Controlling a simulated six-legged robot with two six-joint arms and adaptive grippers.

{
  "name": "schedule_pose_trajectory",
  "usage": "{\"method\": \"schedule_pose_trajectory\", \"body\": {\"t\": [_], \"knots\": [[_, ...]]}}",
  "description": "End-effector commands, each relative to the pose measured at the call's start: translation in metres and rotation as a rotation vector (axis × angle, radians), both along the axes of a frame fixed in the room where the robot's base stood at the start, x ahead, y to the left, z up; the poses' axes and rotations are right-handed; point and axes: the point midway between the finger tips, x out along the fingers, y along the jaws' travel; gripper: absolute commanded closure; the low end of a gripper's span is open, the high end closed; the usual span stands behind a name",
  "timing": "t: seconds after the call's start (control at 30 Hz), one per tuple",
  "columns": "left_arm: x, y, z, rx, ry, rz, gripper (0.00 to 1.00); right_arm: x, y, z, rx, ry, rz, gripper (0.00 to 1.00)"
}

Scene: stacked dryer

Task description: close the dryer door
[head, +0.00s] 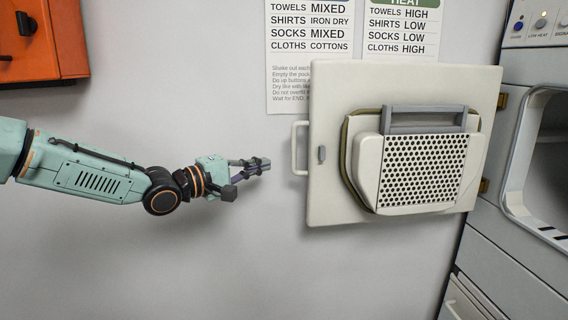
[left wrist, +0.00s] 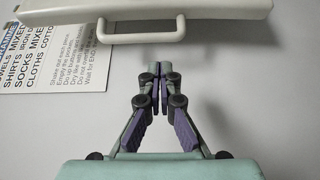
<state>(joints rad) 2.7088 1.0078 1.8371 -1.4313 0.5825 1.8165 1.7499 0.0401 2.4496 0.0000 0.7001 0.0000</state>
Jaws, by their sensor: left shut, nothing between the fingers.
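The dryer door (head: 330,195) stands wide open in the head view, its inner side with the perforated lint panel (head: 425,168) facing me. It is hinged on its right side at the dryer (head: 510,200). Its white handle (head: 296,148) is on the door's left edge. My left gripper (head: 262,164) is shut and empty, a short way left of the handle and not touching it. In the left wrist view the gripper (left wrist: 160,72) points toward the handle (left wrist: 141,36) and the door's edge (left wrist: 190,10), with a gap between. My right gripper is not in view.
The grey wall (head: 200,260) with a printed sign (head: 310,50) is behind the door. An orange box (head: 45,45) hangs at the upper left. The dryer opening (head: 550,160) is at the right edge. The space below the door is clear.

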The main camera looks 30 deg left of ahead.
Motion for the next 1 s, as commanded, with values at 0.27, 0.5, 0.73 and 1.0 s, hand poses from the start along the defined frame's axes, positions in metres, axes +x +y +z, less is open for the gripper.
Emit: {"method": "schedule_pose_trajectory", "body": {"t": [0.27, 0.5, 0.73, 1.0], "knots": [[0.025, -0.011, -0.002, 0.005, 0.002, -0.001, 1.0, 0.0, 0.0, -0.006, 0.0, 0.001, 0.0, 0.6], [0.049, -0.021, -0.002, 0.005, 0.002, -0.001, 1.0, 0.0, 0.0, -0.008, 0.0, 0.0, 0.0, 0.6], [0.065, -0.028, 0.0, 0.002, 0.0, 0.001, 1.0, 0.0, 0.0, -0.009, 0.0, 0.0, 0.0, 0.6], [0.069, -0.03, 0.0, -0.001, -0.001, 0.002, 1.0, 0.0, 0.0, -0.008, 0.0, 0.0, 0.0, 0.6]]}}
